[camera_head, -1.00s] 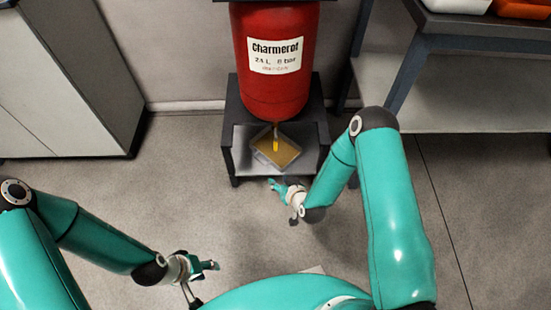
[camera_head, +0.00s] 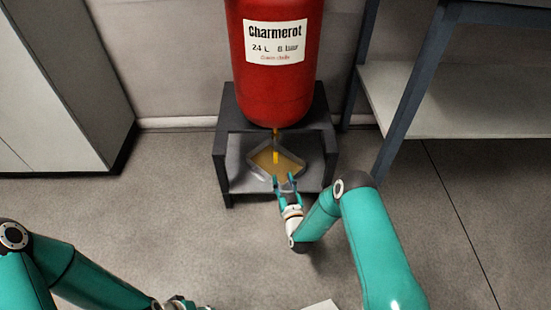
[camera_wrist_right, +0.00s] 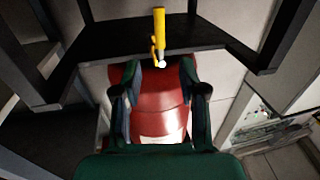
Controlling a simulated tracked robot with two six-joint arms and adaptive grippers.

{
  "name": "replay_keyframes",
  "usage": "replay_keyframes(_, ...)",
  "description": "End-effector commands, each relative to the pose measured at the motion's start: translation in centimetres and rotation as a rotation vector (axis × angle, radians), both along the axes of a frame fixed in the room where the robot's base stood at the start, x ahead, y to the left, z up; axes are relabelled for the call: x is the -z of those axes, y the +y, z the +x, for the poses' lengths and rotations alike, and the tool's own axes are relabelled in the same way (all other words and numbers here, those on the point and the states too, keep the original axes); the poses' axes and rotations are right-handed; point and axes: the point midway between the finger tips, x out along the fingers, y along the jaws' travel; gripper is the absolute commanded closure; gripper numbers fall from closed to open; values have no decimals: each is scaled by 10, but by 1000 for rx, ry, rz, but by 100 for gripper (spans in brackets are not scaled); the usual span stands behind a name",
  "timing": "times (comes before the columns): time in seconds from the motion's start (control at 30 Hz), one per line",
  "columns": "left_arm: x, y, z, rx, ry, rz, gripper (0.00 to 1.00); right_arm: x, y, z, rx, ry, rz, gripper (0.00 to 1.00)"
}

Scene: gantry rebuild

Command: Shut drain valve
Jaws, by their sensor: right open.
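The drain valve hangs under the red tank (camera_head: 276,65). Its yellow handle (camera_head: 276,157) shows as a short upright bar in the head view, above a tray. In the right wrist view the handle (camera_wrist_right: 160,28) stands at the top centre, beyond the fingertips. My right gripper (camera_head: 285,181) is open and empty, in front of the tray's near edge with its fingers towards the valve. In the right wrist view its fingers (camera_wrist_right: 160,64) are spread, with the handle apart from them. My left gripper (camera_head: 180,304) is cut off at the bottom edge; its fingers are hidden.
A tray (camera_head: 292,172) with amber contents lies beneath the valve, inside the dark stand (camera_head: 221,160). The stand's legs and top frame the space. A grey cabinet (camera_head: 75,80) is at left, a shelved bench (camera_head: 440,100) at right.

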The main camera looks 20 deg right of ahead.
Motion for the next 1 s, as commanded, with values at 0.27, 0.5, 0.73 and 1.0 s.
replay_keyframes(0.27,31,0,0,0,0,0,58,4,-5,62,1,-4,0,58)
replay_keyframes(0.5,49,0,0,0,1,0,58,4,-9,103,1,-1,2,58)
replay_keyframes(0.73,55,0,0,0,1,0,58,1,-10,119,1,1,2,58)
replay_keyframes(1.0,54,0,0,0,0,0,58,0,-11,120,1,2,2,58)
